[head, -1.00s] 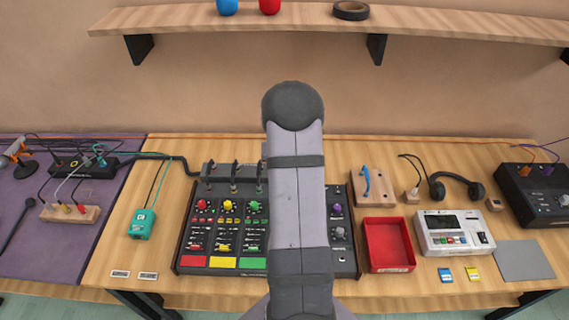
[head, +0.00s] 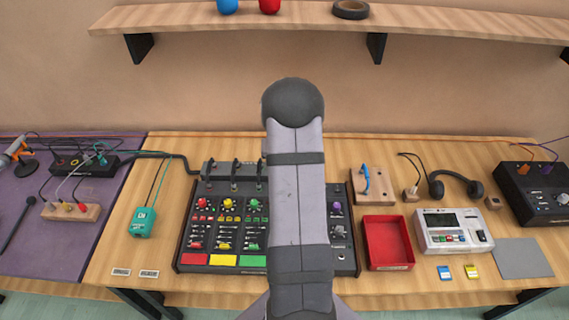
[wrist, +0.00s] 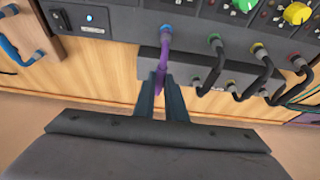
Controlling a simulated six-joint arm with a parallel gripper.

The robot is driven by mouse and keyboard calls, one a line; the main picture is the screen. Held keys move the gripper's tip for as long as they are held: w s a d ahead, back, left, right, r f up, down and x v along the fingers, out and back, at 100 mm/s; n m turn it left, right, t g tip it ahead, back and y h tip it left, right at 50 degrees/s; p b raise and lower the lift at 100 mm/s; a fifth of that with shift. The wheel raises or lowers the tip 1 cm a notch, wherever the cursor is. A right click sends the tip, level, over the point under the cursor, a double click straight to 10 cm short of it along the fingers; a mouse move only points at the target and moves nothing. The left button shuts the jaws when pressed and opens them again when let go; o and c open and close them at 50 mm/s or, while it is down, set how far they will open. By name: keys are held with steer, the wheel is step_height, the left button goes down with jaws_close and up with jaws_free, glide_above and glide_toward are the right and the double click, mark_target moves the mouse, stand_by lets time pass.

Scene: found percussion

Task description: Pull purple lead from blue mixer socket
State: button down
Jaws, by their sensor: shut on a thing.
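In the wrist view the purple lead (wrist: 164,55) has its plug end at the blue-ringed socket (wrist: 166,29) on the back edge of the mixer. I cannot tell whether the plug is fully seated. My gripper (wrist: 161,88) is shut on the purple lead, a little below the socket in the picture. In the head view the dark mixer (head: 184,240) stands in the middle of the table. My arm covers part of it and hides the gripper, the purple lead and the blue socket there.
Black leads (wrist: 214,66) in green, yellow and red sockets run close beside the purple one. A wooden block with a blue handle (head: 366,180), a red tray (head: 388,223) and a grey device (head: 452,245) stand to the right. A shelf (head: 300,20) hangs above.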

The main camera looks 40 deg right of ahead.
steer(key=shift+r+p, duration=0.55)
steer(key=shift+r, duration=0.3)
steer(key=shift+r+p, duration=0.95)
steer(key=shift+r, duration=0.45)
